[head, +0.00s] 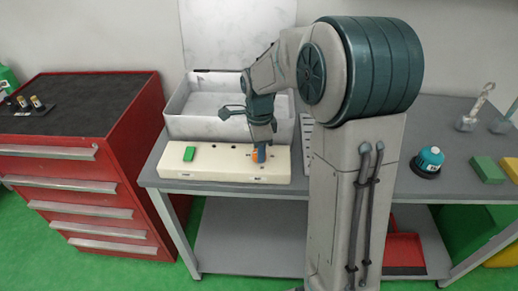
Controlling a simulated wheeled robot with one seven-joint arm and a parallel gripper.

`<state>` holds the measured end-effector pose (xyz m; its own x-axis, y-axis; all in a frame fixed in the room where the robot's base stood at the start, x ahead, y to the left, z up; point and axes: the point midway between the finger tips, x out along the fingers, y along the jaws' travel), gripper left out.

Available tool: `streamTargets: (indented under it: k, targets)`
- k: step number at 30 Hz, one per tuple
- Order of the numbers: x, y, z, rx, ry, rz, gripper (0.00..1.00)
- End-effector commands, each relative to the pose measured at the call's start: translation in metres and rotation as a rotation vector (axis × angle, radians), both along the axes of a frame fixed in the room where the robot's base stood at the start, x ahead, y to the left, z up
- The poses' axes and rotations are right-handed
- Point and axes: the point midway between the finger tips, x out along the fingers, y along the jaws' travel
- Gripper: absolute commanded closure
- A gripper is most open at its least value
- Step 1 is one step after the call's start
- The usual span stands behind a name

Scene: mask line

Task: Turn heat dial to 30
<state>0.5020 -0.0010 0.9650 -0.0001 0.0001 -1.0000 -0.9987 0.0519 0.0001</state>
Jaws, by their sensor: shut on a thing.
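A long cream control panel (222,168) lies at the front left of the grey table. A small orange dial (255,157) shows near its right end, mostly hidden by my gripper. My gripper (260,154) points down at the panel and is shut on the dial. The dial's scale and pointer are too small to read.
A white open bin (190,127) stands behind the panel. A red drawer cabinet (85,165) is on the left. On the table's right are a teal-topped object (430,160) and a green block (487,170). My arm and column hide the table's middle.

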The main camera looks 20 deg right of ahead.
Motion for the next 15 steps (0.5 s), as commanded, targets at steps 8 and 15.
streamTargets:
  k: [8,15]
  targets:
    - [0.0,0.0004,0.0002,0.0,0.0,0.261,0.87]
    - [0.0001,0.0003,0.0004,0.0,0.0,0.489,0.87]
